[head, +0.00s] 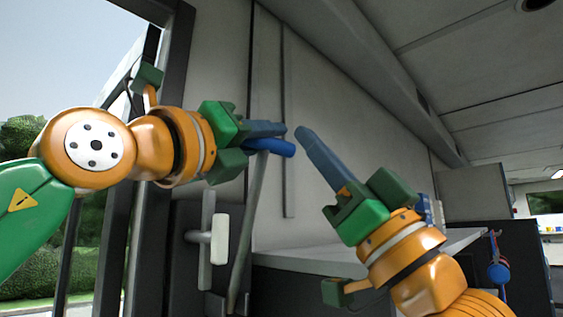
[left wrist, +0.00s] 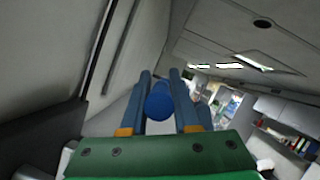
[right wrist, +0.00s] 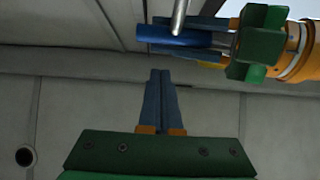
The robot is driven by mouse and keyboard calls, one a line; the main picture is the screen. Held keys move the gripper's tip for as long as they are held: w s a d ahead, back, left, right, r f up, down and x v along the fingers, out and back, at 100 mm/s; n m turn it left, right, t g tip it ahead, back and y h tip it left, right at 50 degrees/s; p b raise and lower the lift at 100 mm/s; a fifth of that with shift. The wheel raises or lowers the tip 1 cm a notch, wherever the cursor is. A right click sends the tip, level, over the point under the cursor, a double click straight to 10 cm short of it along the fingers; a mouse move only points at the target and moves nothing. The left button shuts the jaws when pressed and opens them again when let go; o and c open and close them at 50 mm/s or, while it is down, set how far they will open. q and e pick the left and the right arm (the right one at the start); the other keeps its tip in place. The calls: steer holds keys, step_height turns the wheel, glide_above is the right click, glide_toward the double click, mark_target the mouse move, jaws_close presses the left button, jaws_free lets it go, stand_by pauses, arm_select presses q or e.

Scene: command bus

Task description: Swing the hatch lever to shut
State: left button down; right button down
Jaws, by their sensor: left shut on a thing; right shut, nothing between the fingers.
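The hatch lever is a grey rod (head: 248,225) that rises from low beside the dark door frame and leans slightly right. It ends at the top in a blue cylindrical grip (head: 283,148). My left gripper (head: 272,136) is shut on the blue grip; the grip's round end (left wrist: 160,104) shows between its fingers in the left wrist view. The right wrist view also shows the grip (right wrist: 168,37) and a short piece of the rod (right wrist: 180,14). My right gripper (head: 301,133) is shut and empty, its fingertips just right of the grip and apart from it.
A white handle (head: 220,238) on a grey plate stands left of the rod. A grey countertop (head: 320,260) lies below, behind my right arm. An open doorway with greenery is at the left. The pale wall (head: 335,180) behind the grippers is mostly bare.

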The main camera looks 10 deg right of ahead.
arm_select(q)
steer(key=shift+w+f, duration=0.2)
steer(key=shift+f, duration=0.1)
